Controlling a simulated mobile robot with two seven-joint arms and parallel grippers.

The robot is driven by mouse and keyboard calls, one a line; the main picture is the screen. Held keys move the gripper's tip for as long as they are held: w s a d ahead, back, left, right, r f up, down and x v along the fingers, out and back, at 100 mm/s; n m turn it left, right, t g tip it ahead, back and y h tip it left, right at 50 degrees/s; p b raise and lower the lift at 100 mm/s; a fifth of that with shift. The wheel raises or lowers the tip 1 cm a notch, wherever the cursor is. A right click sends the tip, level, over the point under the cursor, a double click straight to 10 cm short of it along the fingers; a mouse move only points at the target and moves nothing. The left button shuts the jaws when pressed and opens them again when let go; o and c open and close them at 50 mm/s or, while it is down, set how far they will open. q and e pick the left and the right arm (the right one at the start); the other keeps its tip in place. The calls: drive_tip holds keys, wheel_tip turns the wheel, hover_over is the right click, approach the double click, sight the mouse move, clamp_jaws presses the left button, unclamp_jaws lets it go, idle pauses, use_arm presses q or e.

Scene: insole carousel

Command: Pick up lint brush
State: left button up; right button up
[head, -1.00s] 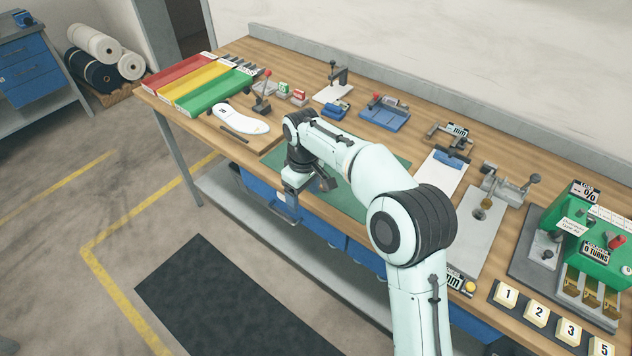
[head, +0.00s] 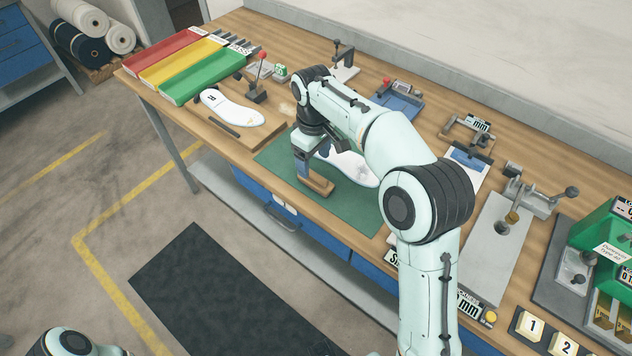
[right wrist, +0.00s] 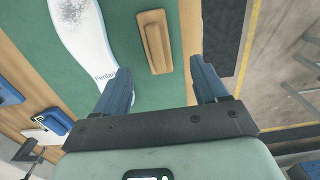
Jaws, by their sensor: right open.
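The lint brush is a tan wooden block with a raised handle (head: 318,186). It lies on the near part of the green mat (head: 357,214). In the right wrist view the brush (right wrist: 154,42) lies beyond the fingertips, between their lines. My right gripper (head: 308,166) hangs pointing down just over the brush, with its jaws apart. In the right wrist view the open fingers (right wrist: 161,78) are empty. Whether they are level with the brush is hard to tell. My left gripper is out of view; only part of the left arm shows at bottom left.
A white insole (head: 350,168) with a grey speckled patch (right wrist: 75,10) lies on the mat beside the brush. Another insole (head: 232,108) and a dark bar (head: 224,127) lie on a board to the left. Coloured trays (head: 200,75) stand at far left. Fixtures line the back.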

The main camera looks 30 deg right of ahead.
sight(316, 175)
drive_tip(key=shift+w+f, duration=0.1)
drive_tip(key=shift+f, duration=0.8)
drive_tip(key=f, duration=0.2)
drive_tip(key=f+b, duration=0.1)
drive_tip(key=f, duration=0.1)
drive_tip(key=shift+s+d+f, duration=0.1)
drive_tip(key=shift+s+d, duration=0.15)
drive_tip(key=shift+f, duration=0.55)
drive_tip(key=c, duration=1.2)
